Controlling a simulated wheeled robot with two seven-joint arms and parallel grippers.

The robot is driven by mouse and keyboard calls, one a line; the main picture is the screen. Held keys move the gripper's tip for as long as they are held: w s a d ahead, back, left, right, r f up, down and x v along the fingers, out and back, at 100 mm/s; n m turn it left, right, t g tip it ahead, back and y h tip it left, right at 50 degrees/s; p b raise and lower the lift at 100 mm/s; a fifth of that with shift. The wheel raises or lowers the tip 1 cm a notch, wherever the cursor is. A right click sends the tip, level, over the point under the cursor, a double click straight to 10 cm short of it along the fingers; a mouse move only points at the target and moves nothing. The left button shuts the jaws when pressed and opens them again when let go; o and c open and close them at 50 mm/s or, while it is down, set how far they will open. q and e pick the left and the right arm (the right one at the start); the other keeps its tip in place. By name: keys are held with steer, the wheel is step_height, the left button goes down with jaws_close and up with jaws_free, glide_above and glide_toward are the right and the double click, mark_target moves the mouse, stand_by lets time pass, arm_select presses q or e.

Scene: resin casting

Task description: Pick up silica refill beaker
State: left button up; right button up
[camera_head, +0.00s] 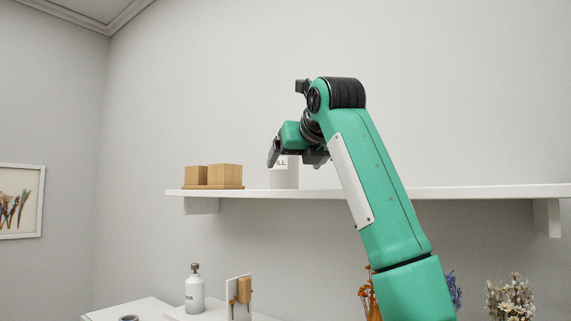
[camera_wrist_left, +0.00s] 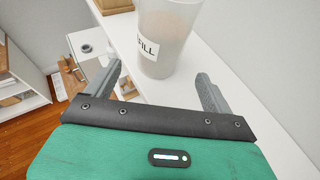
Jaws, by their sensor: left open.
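The silica refill beaker (camera_head: 285,179) is a pale, translucent cup standing upright on the white wall shelf. In the left wrist view the beaker (camera_wrist_left: 172,30) shows a white label ending in "FILL"; its top is cut off by the frame. My left gripper (camera_head: 295,158) is at the beaker, partly covering its upper part in the head view. My right gripper is not in view.
The shelf (camera_head: 450,192) has free room to the right. Wooden blocks (camera_head: 213,176) stand left of the beaker. Below are a white bottle (camera_head: 195,290), a small upright board (camera_head: 239,298) and dried flowers (camera_head: 510,298).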

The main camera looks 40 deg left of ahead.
mark_target(290, 171)
arm_select(q)
steer(key=x, duration=0.3)
steer(key=shift+w+a+f+p, duration=0.1)
steer(key=shift+w+p, duration=0.2)
steer(key=shift+a, duration=0.1)
steer(key=shift+a+f+p, duration=0.15)
steer(key=shift+a+p, duration=0.15)
steer(key=shift+p, duration=0.15)
steer(key=p+x, duration=0.1)
steer(key=x, duration=0.3)
steer(key=shift+s+f+p, duration=0.1)
steer(key=shift+s+p, duration=0.05)
steer(key=shift+p, duration=0.15)
steer(key=shift+a+f, duration=0.2)
steer(key=shift+f, duration=0.05)
steer(key=shift+d+r, duration=0.1)
steer(key=shift+d, duration=0.1)
steer(key=shift+c, duration=0.7)
steer(key=c, duration=1.1)
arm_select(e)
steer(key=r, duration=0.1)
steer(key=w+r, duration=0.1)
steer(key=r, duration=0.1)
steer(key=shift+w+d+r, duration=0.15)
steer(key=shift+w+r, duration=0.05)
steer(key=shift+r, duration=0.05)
